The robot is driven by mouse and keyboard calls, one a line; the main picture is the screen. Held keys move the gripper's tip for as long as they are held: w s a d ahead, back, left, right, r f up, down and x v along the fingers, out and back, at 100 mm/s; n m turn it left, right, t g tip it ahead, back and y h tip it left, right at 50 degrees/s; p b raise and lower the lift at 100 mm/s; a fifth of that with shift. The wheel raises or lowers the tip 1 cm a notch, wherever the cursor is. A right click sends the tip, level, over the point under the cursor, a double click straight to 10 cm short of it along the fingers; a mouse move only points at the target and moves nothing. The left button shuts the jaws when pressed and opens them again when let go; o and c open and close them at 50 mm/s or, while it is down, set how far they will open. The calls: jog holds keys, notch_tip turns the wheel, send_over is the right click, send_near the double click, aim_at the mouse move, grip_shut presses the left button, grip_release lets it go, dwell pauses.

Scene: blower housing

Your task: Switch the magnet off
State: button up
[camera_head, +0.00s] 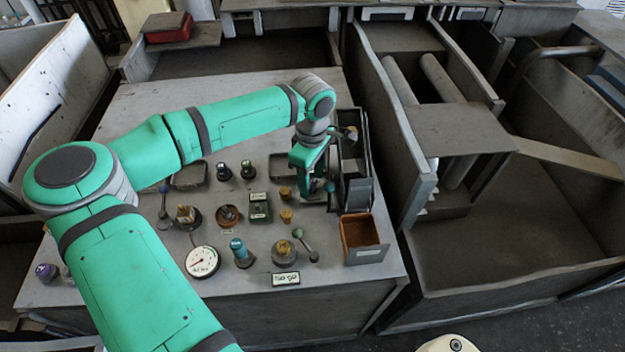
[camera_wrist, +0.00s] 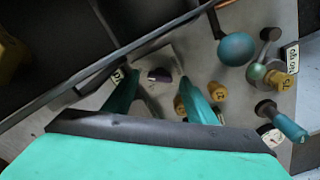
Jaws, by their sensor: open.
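My gripper (camera_head: 308,190) is over the back right part of the grey panel (camera_head: 130,125), pointing down. In the wrist view its two green fingers (camera_wrist: 153,80) are apart with nothing held between them. A pale grey block with a dark purple knob (camera_wrist: 159,75) shows between and beyond the fingertips; I cannot tell if they touch it. Which thing is the magnet is not clear. The block is mostly hidden by my gripper in the head view. A blue-green ball (camera_wrist: 237,48) is right of the fingers in the wrist view.
Yellow knobs (camera_head: 286,216) stand just in front of my gripper. A white dial gauge (camera_head: 202,262), a teal knob (camera_head: 240,252) and a green-tipped lever (camera_head: 305,243) are nearer the front. A brown-lined open box (camera_head: 361,235) is at the right edge, with dark trays behind it.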

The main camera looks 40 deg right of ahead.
jog(key=shift+d+f, duration=0.1)
jog(key=shift+f, duration=0.4)
jog(key=shift+s, duration=0.1)
jog(key=c, duration=1.1)
